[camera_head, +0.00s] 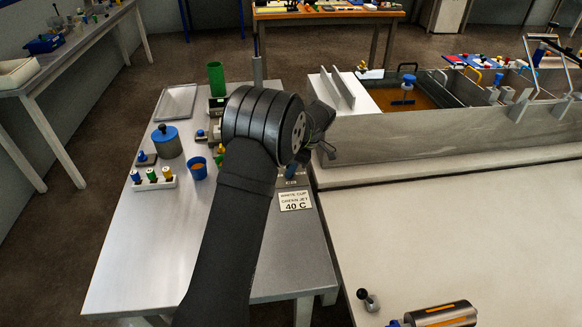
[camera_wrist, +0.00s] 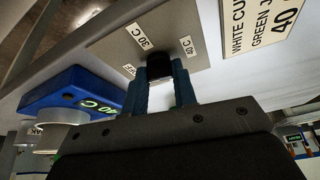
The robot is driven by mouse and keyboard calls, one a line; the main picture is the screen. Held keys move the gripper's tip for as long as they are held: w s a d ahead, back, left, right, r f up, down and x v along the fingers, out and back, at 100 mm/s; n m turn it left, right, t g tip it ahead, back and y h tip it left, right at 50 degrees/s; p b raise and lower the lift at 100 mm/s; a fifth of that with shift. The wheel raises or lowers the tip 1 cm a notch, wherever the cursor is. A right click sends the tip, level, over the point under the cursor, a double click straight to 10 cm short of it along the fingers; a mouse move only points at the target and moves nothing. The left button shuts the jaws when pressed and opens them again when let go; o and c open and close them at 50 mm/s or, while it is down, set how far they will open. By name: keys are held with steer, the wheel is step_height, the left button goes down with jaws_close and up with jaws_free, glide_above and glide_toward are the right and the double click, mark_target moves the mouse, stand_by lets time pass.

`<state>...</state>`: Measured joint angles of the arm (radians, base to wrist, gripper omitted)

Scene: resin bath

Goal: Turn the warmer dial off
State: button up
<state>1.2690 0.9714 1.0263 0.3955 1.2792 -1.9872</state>
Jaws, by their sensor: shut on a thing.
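The warmer dial is a dark knob (camera_wrist: 159,68) on a grey plate (camera_wrist: 113,48) marked OFF, 30 C and 40, in the wrist view. My gripper (camera_wrist: 163,78) has its two blue fingers shut on the knob, one on each side. The fingers cover much of the knob, so its pointer and setting cannot be read. A blue unit (camera_wrist: 72,88) with a green display that appears to read 40 C stands left of the fingers. In the head view my arm hides the knob and most of the gripper.
A sign (camera_head: 295,200) reading white cup, green jet, 40 C lies beside the dial. A green cylinder (camera_head: 216,78), blue-lidded pot (camera_head: 166,141), orange-filled blue cup (camera_head: 198,168) and small rack (camera_head: 154,180) stand left of my arm. A grey bath (camera_head: 440,130) stands right. The table's front is clear.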

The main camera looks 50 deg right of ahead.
steer(key=shift+n+g+y, duration=0.3)
steer(key=shift+n, duration=0.8)
steer(key=o, duration=1)
steer(key=shift+d+r, duration=0.1)
steer(key=v, duration=1.7)
steer(key=shift+r, duration=0.1)
steer(key=x, duration=1.7)
steer(key=shift+f, duration=0.2)
